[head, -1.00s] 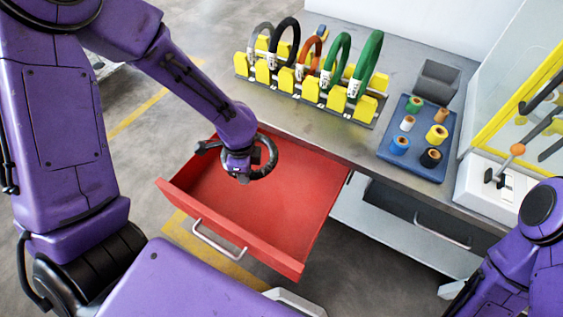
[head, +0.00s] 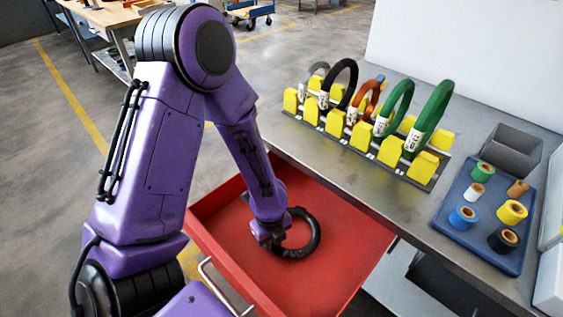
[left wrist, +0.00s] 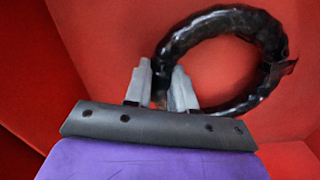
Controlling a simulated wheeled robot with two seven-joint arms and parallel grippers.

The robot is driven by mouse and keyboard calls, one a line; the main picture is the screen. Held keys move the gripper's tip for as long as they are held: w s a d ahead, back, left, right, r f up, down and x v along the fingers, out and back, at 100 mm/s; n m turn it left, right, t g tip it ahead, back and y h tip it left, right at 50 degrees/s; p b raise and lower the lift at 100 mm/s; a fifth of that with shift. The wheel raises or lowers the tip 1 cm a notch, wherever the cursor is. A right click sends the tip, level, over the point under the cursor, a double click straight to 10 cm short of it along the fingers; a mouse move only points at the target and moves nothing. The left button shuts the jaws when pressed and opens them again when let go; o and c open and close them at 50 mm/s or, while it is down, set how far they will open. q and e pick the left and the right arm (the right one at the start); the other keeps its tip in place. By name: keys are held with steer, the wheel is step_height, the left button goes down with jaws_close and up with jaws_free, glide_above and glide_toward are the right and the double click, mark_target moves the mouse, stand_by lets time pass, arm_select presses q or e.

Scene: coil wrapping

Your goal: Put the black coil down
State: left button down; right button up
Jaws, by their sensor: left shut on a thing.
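The black coil (head: 318,238) is a glossy wrapped ring low inside the open red drawer (head: 300,290). My left gripper (head: 270,237) reaches down into the drawer and is shut on the left side of the coil. In the left wrist view the two grey fingertips (left wrist: 163,88) pinch the coil's near left part, and the ring of the coil (left wrist: 205,20) extends up and right over the red surface. The coil looks on or very near the drawer floor; I cannot tell if it touches. My right gripper is not in view.
A rack with yellow holders (head: 390,150) on the metal table holds several coils, including another black coil (head: 328,88). A blue tray (head: 455,222) with several tape rolls and a grey bin (head: 513,150) stand at right. The drawer's front right floor is clear.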

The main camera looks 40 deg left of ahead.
arm_select(q)
steer(key=w, duration=0.3)
steer(key=shift+w+d+r+p, duration=0.15)
steer(key=shift+w+r+p, duration=0.05)
steer(key=shift+p, duration=0.1)
steer(key=shift+f+b, duration=0.3)
steer(key=shift+f, duration=0.45)
steer(key=shift+r, duration=0.1)
steer(key=c, duration=0.9)
jaws_free()
steer(key=shift+c, duration=0.2)
step_height(320, 180, up, 12)
steer(key=p, duration=0.4)
